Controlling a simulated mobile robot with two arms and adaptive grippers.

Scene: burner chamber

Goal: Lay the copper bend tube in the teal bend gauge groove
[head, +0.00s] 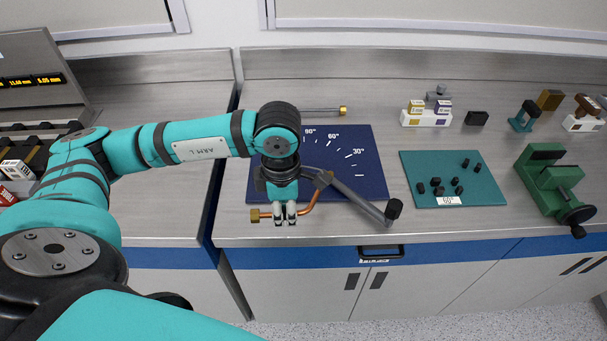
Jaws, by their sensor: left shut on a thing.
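The copper bend tube (308,209) has a brass nut at its left end and bends upward at its right, near the grey bending tool on the blue angle board. My left gripper (285,221) points down and is shut on the straight part of the tube, next to the nut, at the board's front edge. The fingers hide part of the tube. The teal bend gauge (416,168) is a flat plate to the right, with several black pegs and a white angle label; no tube lies on it. My right gripper is not in view.
The grey bending tool (362,202), with a black knob, lies across the blue angle board (372,152). A straight rod with a brass end (343,111) lies behind it. A green vise (548,180) stands right of the gauge. Small labelled blocks (428,118) stand behind the gauge.

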